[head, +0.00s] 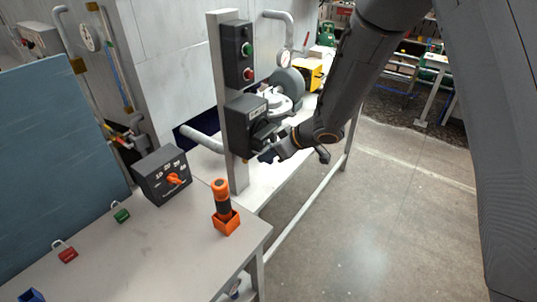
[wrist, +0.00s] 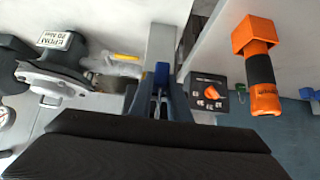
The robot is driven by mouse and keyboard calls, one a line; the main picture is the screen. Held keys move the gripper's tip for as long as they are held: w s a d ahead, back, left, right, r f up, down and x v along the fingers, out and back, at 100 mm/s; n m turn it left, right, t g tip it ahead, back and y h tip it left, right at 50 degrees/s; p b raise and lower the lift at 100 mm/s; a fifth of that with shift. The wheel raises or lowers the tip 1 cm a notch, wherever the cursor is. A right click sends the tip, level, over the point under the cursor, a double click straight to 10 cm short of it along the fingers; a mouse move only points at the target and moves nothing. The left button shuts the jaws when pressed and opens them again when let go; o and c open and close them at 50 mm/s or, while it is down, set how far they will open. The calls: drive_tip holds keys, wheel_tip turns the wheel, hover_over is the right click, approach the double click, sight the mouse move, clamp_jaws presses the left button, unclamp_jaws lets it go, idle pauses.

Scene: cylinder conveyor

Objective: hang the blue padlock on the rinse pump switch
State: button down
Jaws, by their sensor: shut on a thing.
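My gripper (head: 272,151) is at the grey post, just below and right of the dark labelled box that looks like the rinse pump switch (head: 243,122). It is shut on a small blue thing, the blue padlock (head: 265,157). In the wrist view the blue padlock (wrist: 161,74) shows upright between the fingers (wrist: 160,98), against the grey post. The padlock's shackle is not clear, and my arm partly hides the area in the head view.
Green (head: 121,215) and red (head: 67,254) padlocks lie on the bench (head: 150,255). A button box (head: 239,54) is higher on the post. A round grey machine (head: 284,92) is close behind.

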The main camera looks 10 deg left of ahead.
drive_tip(key=shift+w+a+r, duration=0.15)
drive_tip(key=shift+a, duration=0.1)
drive_tip(key=shift+f+b, duration=0.3)
drive_tip(key=shift+b, duration=0.05)
drive_tip(key=shift+a+f, duration=0.15)
drive_tip(key=shift+f, duration=0.1)
drive_tip(key=shift+d+f+b, duration=0.2)
drive_tip(key=shift+f+b, duration=0.4)
drive_tip(key=shift+f, duration=0.35)
drive_tip(key=c, duration=1.6)
unclamp_jaws()
drive_tip(key=shift+r, duration=0.1)
